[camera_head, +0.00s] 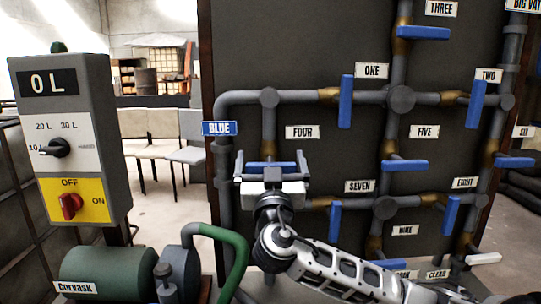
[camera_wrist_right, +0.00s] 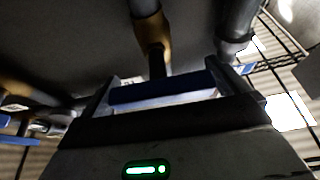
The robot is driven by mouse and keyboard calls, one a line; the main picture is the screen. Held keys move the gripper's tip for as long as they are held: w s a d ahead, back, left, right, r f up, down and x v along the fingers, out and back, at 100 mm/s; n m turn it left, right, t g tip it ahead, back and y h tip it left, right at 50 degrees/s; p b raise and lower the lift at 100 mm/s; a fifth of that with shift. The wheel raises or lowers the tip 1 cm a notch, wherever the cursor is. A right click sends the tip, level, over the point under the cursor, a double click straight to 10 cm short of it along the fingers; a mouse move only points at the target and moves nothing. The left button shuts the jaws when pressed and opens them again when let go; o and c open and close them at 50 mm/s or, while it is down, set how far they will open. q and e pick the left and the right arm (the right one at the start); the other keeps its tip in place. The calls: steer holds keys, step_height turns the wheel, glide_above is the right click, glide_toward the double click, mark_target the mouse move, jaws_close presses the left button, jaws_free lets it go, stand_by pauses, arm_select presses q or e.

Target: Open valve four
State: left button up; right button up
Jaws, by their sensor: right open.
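The FOUR label (camera_head: 302,132) is on the dark panel, right of a vertical grey pipe. The blue handle of valve four (camera_head: 268,165) lies level across that pipe, just below the label. My right gripper (camera_head: 270,158) is open in front of the handle, one finger near each of its ends. In the right wrist view the blue handle (camera_wrist_right: 165,91) spans the gap between the open fingers (camera_wrist_right: 163,78), below a brass valve body (camera_wrist_right: 152,35). I cannot tell whether the fingers touch it. My left gripper is not in view.
Other blue handles sit close by: valve one (camera_head: 346,101) stands upright, and valve seven (camera_head: 334,220) is below right near my forearm. A control box (camera_head: 85,140), a green pump (camera_head: 105,270) and a green hose (camera_head: 238,255) stand at the left.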

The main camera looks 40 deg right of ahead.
steer(key=shift+w+d, duration=0.15)
steer(key=c, duration=0.7)
